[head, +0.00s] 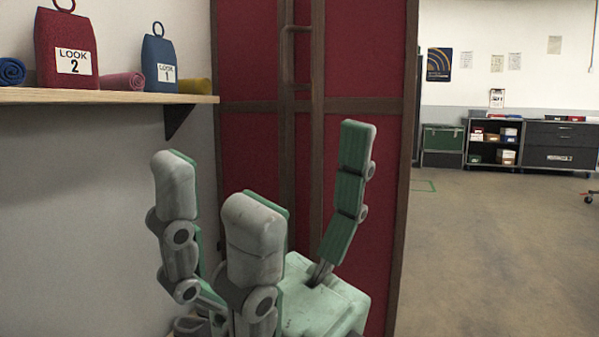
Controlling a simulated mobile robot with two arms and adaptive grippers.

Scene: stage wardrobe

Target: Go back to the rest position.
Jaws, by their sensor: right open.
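My right gripper (262,190) stands upright in the lower middle of the head view. Its three grey and green fingers point up and are spread wide apart. Nothing is between them. Its pale green palm block (325,300) shows at lower right of the fingers. The gripper is in front of a red panelled door (365,60) and covers part of it; I cannot tell how far apart they are. My left gripper is not in view.
A wooden shelf (120,97) at upper left holds a red LOOK 2 bag (68,30), a blue LOOK 1 bag (160,52) and rolled cloths. The door has a dark handle (288,60). Open floor (490,240) lies at right, before a black shelf unit (495,142).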

